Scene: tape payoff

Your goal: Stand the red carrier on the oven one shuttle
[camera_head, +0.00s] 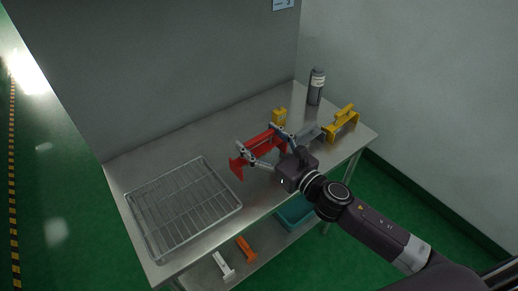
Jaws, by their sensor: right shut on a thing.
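The red carrier (236,168) is in the middle of the steel table, partly hidden by my right gripper (258,141). The fingers of that gripper are shut on it, coming from the right. I cannot tell whether the carrier touches the table top or hangs just above it. A wire rack (182,207) lies flat and empty on the left part of the table, to the left of the carrier. It is the only shuttle-like thing in view, and no label on it can be read. My left gripper is not in view.
A grey carrier (308,136), a yellow carrier (342,122), a small yellow object (279,116) and a grey bottle (316,88) stand on the table (148,167) at right. The lower shelf holds a teal bin (294,214), a white piece (223,266) and an orange piece (245,249).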

